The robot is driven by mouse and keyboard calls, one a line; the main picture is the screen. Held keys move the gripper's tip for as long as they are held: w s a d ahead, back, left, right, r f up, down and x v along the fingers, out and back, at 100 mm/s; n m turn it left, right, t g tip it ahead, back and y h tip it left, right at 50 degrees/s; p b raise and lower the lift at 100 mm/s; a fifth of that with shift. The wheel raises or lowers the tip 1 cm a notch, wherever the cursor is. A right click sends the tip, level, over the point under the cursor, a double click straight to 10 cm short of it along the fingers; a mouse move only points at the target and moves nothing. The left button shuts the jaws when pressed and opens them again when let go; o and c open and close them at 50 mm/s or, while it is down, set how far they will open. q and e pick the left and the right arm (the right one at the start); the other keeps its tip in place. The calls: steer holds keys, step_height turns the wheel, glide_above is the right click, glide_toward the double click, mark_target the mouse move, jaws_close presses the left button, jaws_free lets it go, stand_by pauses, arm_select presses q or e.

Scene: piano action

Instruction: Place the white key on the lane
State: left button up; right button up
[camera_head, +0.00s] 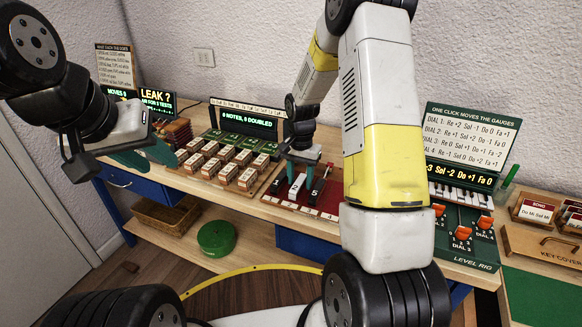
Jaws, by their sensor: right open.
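A white key (297,187) stands on the red lane board (279,196), on the table's middle part. My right gripper (301,174) is directly above this key, with its teal fingers pointing down and apart. Whether the fingertips touch the key cannot be told. A dark key with a red part (318,187) stands just right of it on the board. Numbered marks run along the board's front edge. My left gripper (146,157) is empty and open at the left, in front of the table's left end. My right arm hides part of the board's right side.
A black display (243,122) stands behind. The green level rig (463,238) with orange dials is right. A key cover (543,243) lies further right. A green round tin (217,236) sits on the lower shelf.

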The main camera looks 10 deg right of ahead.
mark_target(300, 180)
step_height(300, 180, up, 12)
steer(key=f, duration=0.1)
steer(key=s+r+n+t+y, duration=0.1)
steer(key=s+r+n+t, duration=0.25)
steer(key=s+r, duration=0.95)
steer(key=s+a+r+n+t+y, duration=0.1)
steer(key=s+r+n, duration=0.3)
steer(key=s, duration=0.7)
steer(key=shift+s+a+r+t, duration=0.15)
steer(key=shift+a+t, duration=0.45)
steer(key=shift+t, duration=0.25)
